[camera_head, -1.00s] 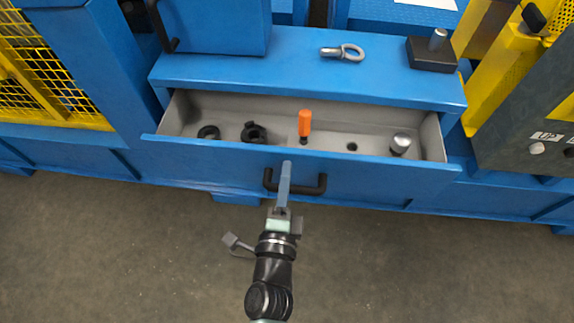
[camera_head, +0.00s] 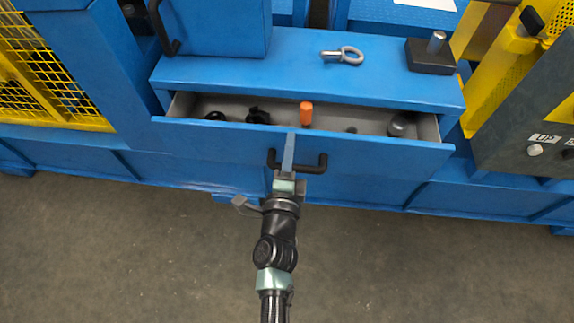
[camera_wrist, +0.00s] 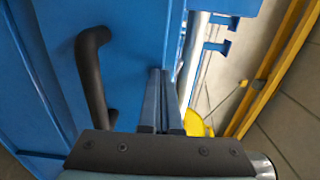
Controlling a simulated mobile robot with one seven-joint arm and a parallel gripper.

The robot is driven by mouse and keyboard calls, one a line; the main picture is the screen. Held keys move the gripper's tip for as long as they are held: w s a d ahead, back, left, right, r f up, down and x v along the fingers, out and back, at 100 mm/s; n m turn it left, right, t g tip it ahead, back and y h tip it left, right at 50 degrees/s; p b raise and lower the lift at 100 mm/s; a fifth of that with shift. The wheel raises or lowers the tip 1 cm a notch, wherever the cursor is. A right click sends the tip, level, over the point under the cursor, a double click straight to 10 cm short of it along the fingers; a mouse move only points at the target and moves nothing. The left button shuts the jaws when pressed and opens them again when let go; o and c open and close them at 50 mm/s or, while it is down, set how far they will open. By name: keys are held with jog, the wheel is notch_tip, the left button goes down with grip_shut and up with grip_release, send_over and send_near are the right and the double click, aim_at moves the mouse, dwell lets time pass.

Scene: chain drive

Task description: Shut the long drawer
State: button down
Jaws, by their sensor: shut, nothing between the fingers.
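The long blue drawer (camera_head: 220,140) is partly open below the blue machine top, with a narrow strip of its grey inside showing. Its black bar handle (camera_head: 313,166) is on the front panel and also shows in the wrist view (camera_wrist: 92,75). My gripper (camera_head: 289,140) is shut and empty, its fingers at the drawer front beside the handle. In the wrist view the fingers (camera_wrist: 165,95) lie to the right of the handle, not around it. I cannot tell exactly where the fingertips touch.
In the drawer lie an orange-handled tool (camera_head: 306,113), black parts (camera_head: 257,116) and a metal cylinder (camera_head: 400,124). An eye bolt (camera_head: 342,55) and a dark block (camera_head: 430,57) sit on the top. The floor in front is clear.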

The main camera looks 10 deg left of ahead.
aim_at(292, 128)
jog(key=w, duration=0.7)
jog(key=shift+w, duration=0.3)
jog(key=shift+w+r, duration=0.3)
